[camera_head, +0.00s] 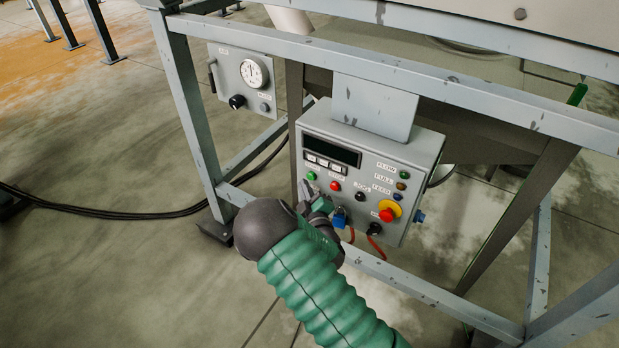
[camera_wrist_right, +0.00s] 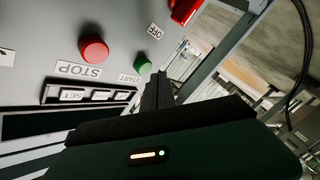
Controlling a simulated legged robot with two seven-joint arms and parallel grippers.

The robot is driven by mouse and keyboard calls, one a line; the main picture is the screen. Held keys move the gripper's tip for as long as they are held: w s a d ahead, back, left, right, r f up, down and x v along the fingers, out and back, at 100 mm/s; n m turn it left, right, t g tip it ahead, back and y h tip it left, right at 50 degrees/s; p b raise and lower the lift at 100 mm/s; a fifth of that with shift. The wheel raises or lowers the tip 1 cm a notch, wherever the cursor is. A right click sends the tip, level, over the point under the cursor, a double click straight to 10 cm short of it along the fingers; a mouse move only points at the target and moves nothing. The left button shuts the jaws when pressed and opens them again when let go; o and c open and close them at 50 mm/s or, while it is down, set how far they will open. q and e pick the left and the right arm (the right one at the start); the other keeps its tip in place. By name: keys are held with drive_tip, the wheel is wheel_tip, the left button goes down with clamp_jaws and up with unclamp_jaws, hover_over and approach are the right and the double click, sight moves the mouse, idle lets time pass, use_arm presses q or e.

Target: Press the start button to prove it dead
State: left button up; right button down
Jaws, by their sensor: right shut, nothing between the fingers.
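The grey control box (camera_head: 424,150) hangs on the frame, its panel facing me. The green start button (camera_head: 311,176) is at the panel's left, and it also shows in the wrist view (camera_wrist_right: 143,66) beside its START label. My right gripper (camera_head: 306,188) is shut and empty, its tips just below the start button. In the wrist view its dark fingers (camera_wrist_right: 157,82) reach up close beside the button; I cannot tell whether they touch it. The red stop button (camera_head: 335,186) is to the right, also in the wrist view (camera_wrist_right: 93,48). My left gripper is not in view.
A gauge box (camera_head: 232,80) hangs to the left. Grey frame bars (camera_head: 190,110) surround the box. Black cables (camera_head: 110,213) lie on the floor.

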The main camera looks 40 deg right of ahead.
drive_tip(key=shift+d, duration=0.1)
drive_tip(key=shift+w+d+r, duration=0.1)
drive_tip(key=shift+w+d, duration=0.05)
drive_tip(key=shift+d, duration=0.15)
drive_tip(key=shift+w+d, duration=0.15)
drive_tip(key=shift+d, duration=0.3)
idle(0.7)
drive_tip(key=shift+a, duration=0.1)
drive_tip(key=shift+s+a, duration=0.35)
drive_tip(key=shift+a, duration=0.4)
drive_tip(key=shift+s+a, duration=0.3)
drive_tip(key=shift+a, duration=0.45)
drive_tip(key=shift+s+a, duration=0.35)
drive_tip(key=shift+a, duration=0.45)
drive_tip(key=shift+s+a, duration=0.3)
drive_tip(key=shift+a, duration=0.45)
